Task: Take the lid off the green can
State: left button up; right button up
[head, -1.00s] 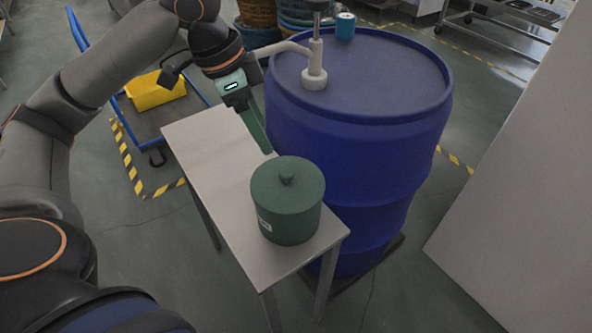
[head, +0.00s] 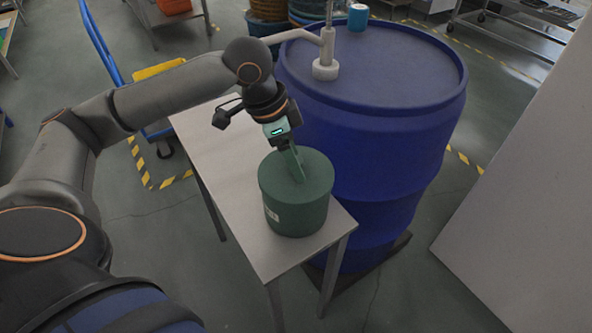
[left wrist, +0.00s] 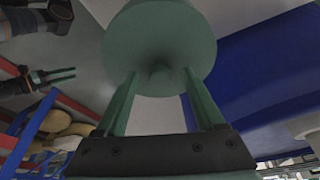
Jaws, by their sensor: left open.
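The green can (head: 297,214) stands upright near the front end of the small table, with a white label on its side. Its round green lid (head: 318,172) is on. My left gripper (head: 300,177) is over the lid, pointing down, its fingers hiding the knob in the head view. In the left wrist view the lid (left wrist: 160,30) faces the camera, and the knob (left wrist: 160,72) shows between the spread fingertips of my open left gripper (left wrist: 160,75). I cannot tell whether a finger touches it. What looks like my right gripper (left wrist: 58,76) shows small at the left of that view.
A large blue drum (head: 370,150) with a pale pump (head: 325,60) and a small blue can (head: 358,17) on top stands right behind the table (head: 215,150). A grey panel (head: 520,200) is at the right. The table's left part is bare.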

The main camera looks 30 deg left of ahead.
pick_arm(q)
jog(key=shift+c, duration=0.3)
grip_shut()
dwell(0.3)
